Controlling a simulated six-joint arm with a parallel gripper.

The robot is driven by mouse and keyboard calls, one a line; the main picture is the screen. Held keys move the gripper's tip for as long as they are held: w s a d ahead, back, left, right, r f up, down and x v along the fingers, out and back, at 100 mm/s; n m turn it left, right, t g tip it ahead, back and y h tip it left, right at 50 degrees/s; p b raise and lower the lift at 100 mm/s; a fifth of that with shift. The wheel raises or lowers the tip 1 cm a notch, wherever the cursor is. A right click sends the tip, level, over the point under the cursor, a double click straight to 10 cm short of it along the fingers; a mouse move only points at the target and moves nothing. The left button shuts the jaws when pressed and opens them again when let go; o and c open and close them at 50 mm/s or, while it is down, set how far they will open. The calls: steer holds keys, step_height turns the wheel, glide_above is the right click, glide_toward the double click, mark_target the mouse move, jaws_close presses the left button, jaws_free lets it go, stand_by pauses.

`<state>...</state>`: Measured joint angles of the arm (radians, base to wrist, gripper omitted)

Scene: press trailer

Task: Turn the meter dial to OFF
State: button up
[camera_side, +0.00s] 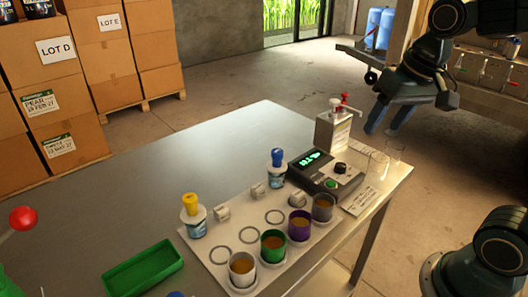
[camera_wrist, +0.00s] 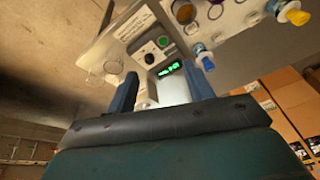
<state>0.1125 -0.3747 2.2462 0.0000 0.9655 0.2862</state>
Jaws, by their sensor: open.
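The meter (camera_side: 312,178) is a dark box with a lit green display, standing on the table. Its dial (camera_side: 341,168) is a small black knob near a green button (camera_side: 331,184). In the wrist view the dial (camera_wrist: 149,58) shows left of the lit display (camera_wrist: 170,68). The dial's marks are too small to read. My gripper (camera_side: 390,128) has two blue fingers, open and empty. It hangs beyond the table's right edge, up and right of the meter and apart from it. In the wrist view my gripper (camera_wrist: 163,80) has its fingers spread below the dial.
Several cups, including a purple-banded one (camera_side: 299,226), stand in front. A green tray (camera_side: 143,270) is at the left. The table's back left is clear.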

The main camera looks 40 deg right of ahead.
steer(key=w+d+f+m+g, duration=0.2)
steer(key=w+d+f+m, duration=0.15)
steer(key=w, duration=0.35)
steer(key=m+g, duration=0.1)
steer(key=m, duration=0.3)
glide_above(341, 165)
step_height(341, 165, down, 4)
steer(key=shift+r, duration=0.2)
step_height(341, 165, down, 14)
steer(key=shift+r, duration=0.1)
steer(key=shift+c, duration=0.4)
steer(key=c, duration=0.9)
